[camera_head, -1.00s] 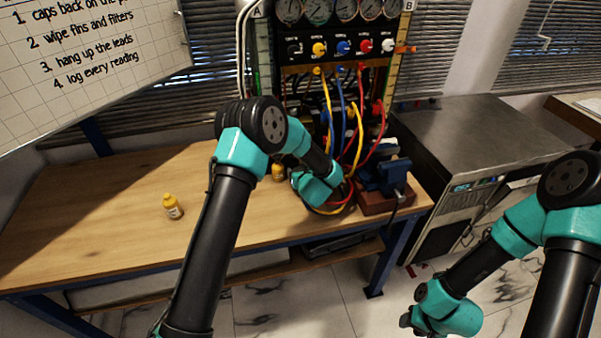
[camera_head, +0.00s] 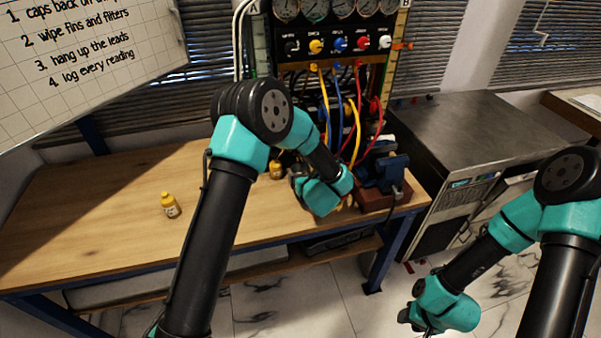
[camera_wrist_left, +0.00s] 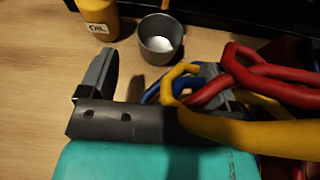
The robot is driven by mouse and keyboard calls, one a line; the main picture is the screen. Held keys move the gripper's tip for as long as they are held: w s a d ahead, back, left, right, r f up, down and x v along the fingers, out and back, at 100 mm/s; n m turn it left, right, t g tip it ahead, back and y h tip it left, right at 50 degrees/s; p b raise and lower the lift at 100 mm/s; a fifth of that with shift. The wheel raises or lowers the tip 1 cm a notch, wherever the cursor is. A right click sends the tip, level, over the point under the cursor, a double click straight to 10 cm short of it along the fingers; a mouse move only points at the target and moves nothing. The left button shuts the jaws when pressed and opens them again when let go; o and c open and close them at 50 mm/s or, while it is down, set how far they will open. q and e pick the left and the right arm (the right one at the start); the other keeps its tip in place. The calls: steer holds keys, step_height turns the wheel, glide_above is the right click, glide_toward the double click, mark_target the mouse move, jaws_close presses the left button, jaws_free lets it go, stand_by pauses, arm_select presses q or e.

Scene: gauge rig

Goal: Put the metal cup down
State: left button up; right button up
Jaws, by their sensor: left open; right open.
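The metal cup (camera_wrist_left: 161,38) stands upright on the wooden bench in the left wrist view, with a pale round patch inside it. It cannot be made out in the head view, where my left arm covers that area. My left gripper (camera_wrist_left: 157,80) is open, with its fingers spread and the cup beyond them, apart from both. Blue, yellow and red cables lie over and around its right-hand finger. My right gripper (camera_head: 408,318) hangs low over the floor at the lower right, away from the bench; no cup shows near it.
A yellow oil bottle (camera_wrist_left: 98,18) stands just left of the cup. A blue vise (camera_head: 384,172) and the gauge panel (camera_head: 338,45) with hanging cables crowd the right end.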

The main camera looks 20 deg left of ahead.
arm_select(q)
steer(key=v, duration=0.4)
stand_by(0.5)
